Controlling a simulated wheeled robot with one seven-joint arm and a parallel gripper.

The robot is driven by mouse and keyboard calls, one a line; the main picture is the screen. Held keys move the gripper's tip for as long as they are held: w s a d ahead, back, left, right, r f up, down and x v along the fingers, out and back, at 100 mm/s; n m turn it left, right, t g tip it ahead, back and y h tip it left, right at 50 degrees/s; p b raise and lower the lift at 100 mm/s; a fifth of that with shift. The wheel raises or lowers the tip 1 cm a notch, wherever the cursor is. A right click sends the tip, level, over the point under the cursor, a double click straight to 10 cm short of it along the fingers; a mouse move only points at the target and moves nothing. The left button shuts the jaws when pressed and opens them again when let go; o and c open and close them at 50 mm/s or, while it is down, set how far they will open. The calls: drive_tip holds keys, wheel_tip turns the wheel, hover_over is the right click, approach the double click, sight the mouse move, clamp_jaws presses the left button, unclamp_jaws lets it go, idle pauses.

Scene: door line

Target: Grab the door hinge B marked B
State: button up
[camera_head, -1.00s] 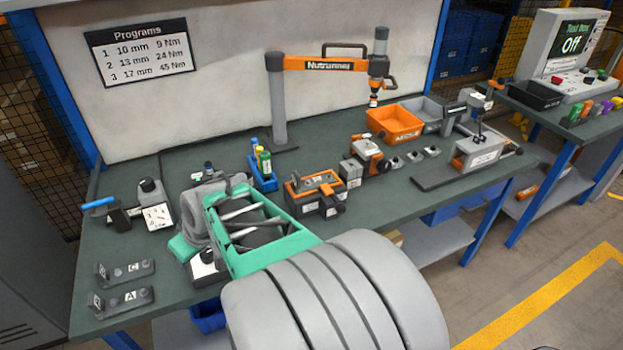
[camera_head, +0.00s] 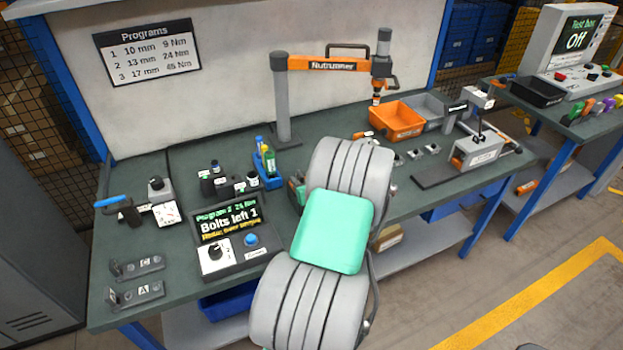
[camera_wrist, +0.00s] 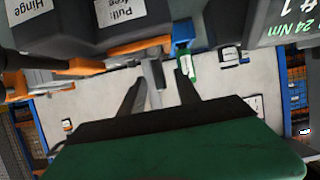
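Two grey L-shaped hinges lie at the front left of the bench in the head view. The nearer hinge (camera_head: 135,294) is marked A; the one behind it (camera_head: 137,267) has a letter that looks like C. I cannot make out a hinge marked B; my arm covers the middle of the bench. My gripper (camera_wrist: 160,78) shows in the wrist view with its two dark fingers apart and nothing between them. In the head view it is hidden behind my arm. A grey block labelled "Hinge" (camera_wrist: 30,22) is at the top left of the wrist view.
The control box (camera_head: 228,238) reads "Bolts left 1". A blue bottle holder (camera_head: 267,176), the nutrunner post (camera_head: 283,105), an orange bin (camera_head: 396,122) and a grey clamp fixture (camera_head: 476,150) stand on the bench. A "Pull: free" block (camera_wrist: 122,18) is near the fingers.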

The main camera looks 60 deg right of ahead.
drive_tip(key=shift+w+d+f, duration=0.15)
drive_tip(key=shift+w+d, duration=0.05)
drive_tip(key=shift+w, duration=0.2)
drive_tip(key=shift+c, duration=0.5)
clamp_jaws()
idle(0.6)
